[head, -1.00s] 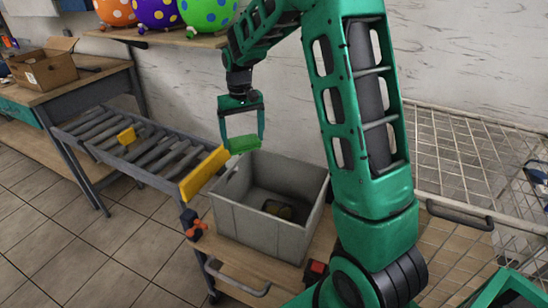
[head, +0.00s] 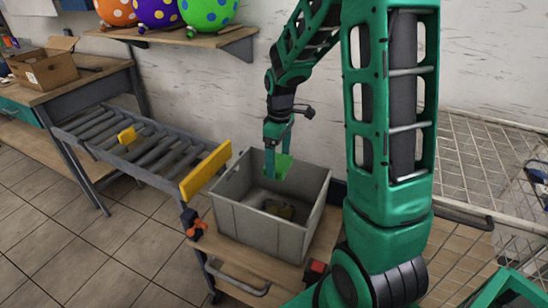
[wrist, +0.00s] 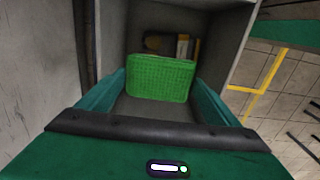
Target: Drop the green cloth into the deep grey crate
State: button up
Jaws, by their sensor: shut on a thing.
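The green cloth (head: 283,166) is held by my gripper (head: 277,158) over the deep grey crate (head: 260,225). In the wrist view the cloth (wrist: 160,78) looks like a flat, textured green piece between the two fingers of my gripper (wrist: 160,90). The crate's wall (wrist: 228,40) shows around it. In the head view the cloth sits at about the height of the crate's rim, inside its outline. The gripper is shut on the cloth. The cloth hides part of the crate's floor.
Dark and yellowish items (head: 280,209) lie in the crate, which stands on a wooden cart top (head: 235,258). A roller conveyor (head: 150,145) with a yellow end plate (head: 205,172) is left of it. A wire mesh cage (head: 480,160) is at right.

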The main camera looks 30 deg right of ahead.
aim_at(279, 162)
jog(key=shift+f, duration=2.45)
jog(key=o, duration=0.9)
jog(key=shift+r, duration=0.1)
notch_tip(279, 162, up, 11)
jog(key=shift+f, duration=0.2)
